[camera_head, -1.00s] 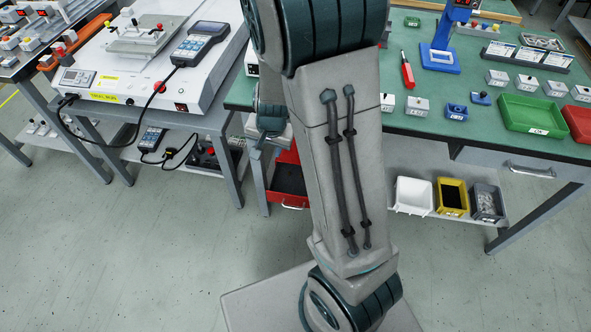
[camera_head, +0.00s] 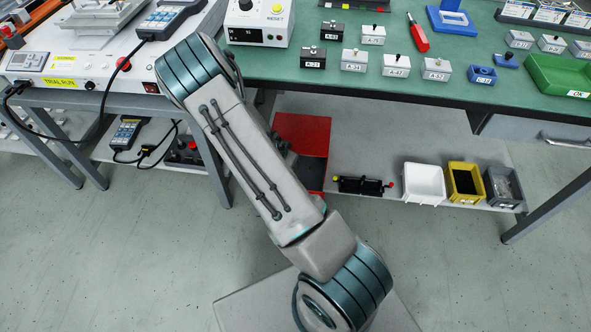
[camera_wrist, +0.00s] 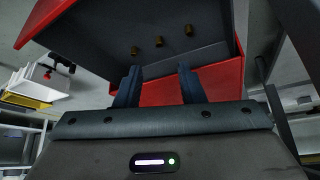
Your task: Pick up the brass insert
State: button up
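Three small brass inserts show in the wrist view, a left one (camera_wrist: 135,51), a middle one (camera_wrist: 158,41) and a right one (camera_wrist: 188,30). They are spaced apart on the dark floor of a red bin (camera_wrist: 212,76). The red bin is also in the head view (camera_head: 313,124), on the shelf under the green bench, partly behind my arm. My gripper (camera_wrist: 157,72) is open, its two dark fingers apart with nothing between them. The fingers point towards the inserts and touch none of them visibly. The head view hides my gripper behind my arm.
The green bench top (camera_head: 395,83) overhangs the shelf. Right of the red bin are a black fixture (camera_head: 362,186), a white bin (camera_head: 423,183), a yellow bin (camera_head: 465,183) and a grey bin (camera_head: 503,187). A metal bench leg (camera_head: 540,212) stands at right.

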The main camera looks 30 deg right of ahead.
jog(key=b+x, duration=0.1)
jog(key=x, duration=0.3)
jog(key=b+x, duration=0.3)
jog(key=x, duration=0.2)
jog(key=shift+f, duration=0.1)
grip_shut()
